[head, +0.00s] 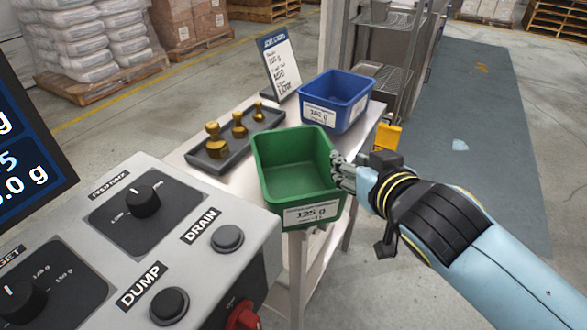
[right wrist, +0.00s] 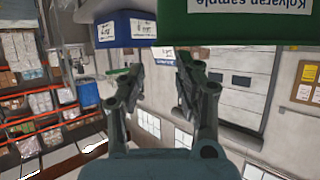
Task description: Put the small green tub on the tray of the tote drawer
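The green tub (head: 295,170) stands upright at the near edge of the bench, with a white "125 g" label on its front. My right gripper (head: 340,172) is just right of the tub's right wall; whether it touches the wall cannot be told. In the right wrist view the gripper's fingers (right wrist: 160,75) are apart with nothing between them. The green tub (right wrist: 245,25) shows there at the top right, beyond the fingertips. My left gripper is not in view. I cannot make out the tote drawer's tray.
A blue tub (head: 337,100) stands behind the green one. Brass weights sit in a dark tray (head: 240,141) to the left, near a sign card (head: 281,66). A control panel (head: 150,260) fills the lower left. A shelf rack (head: 385,55) stands behind. Floor on the right is clear.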

